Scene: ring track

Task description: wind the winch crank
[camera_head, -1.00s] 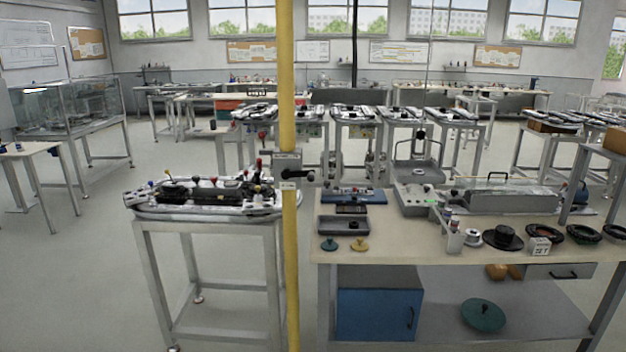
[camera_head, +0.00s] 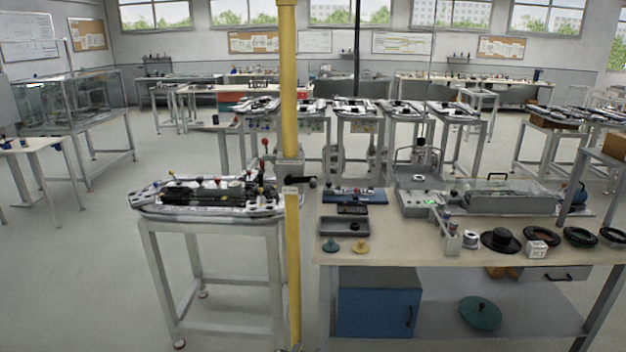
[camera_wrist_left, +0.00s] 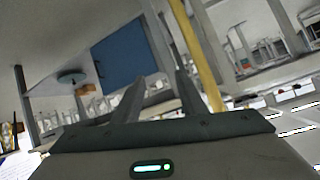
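The winch is a grey box (camera_head: 290,173) on the yellow post (camera_head: 289,80). Its black crank (camera_head: 300,180) sticks out to the right of the post, with a dark knob at the end. In the left wrist view, my left gripper (camera_wrist_left: 160,78) has its two fingers apart with nothing between them. The yellow post (camera_wrist_left: 200,60) runs slantwise beyond the right finger. The crank cannot be made out in that view. Neither gripper shows in the head view, and my right gripper is in no view.
A workbench (camera_head: 395,240) with trays and dark round parts stands right of the post. A blue cabinet (camera_head: 378,303) is under it. A metal stand (camera_head: 215,225) carrying a ring track (camera_head: 210,213) is close on the left. The floor further left is open.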

